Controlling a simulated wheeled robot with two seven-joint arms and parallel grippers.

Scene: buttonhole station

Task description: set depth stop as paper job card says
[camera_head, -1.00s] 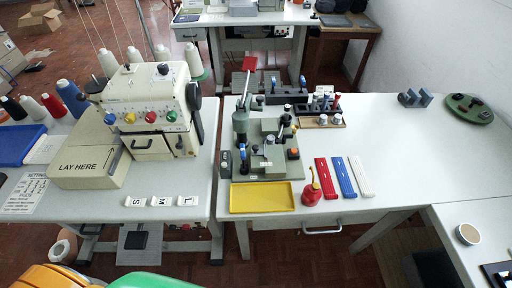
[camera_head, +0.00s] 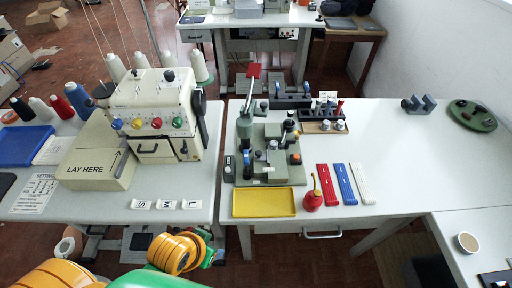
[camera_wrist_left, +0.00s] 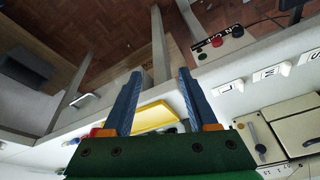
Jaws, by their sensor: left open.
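A green bench fixture (camera_head: 268,158) with levers, knobs and a red-tipped handle stands on the right-hand table. I cannot tell which of its parts is the depth stop. A printed paper sheet headed SETTINGS (camera_head: 36,193) lies at the left of the left table; its small text is unreadable. A small white card (camera_head: 328,96) stands at the rack behind the fixture. My left arm shows in orange at the bottom of the head view. My left gripper (camera_wrist_left: 160,74) is open and empty in the wrist view, with the yellow tray (camera_wrist_left: 154,117) beyond its blue fingers. My right gripper is out of view.
A cream sewing machine (camera_head: 158,115) with coloured knobs stands left of the fixture. White S, M and L tags (camera_head: 167,204) lie at the table's front. A red oil can (camera_head: 313,199) and red, blue and white strips (camera_head: 345,184) lie right of the tray. The table's right side is mostly clear.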

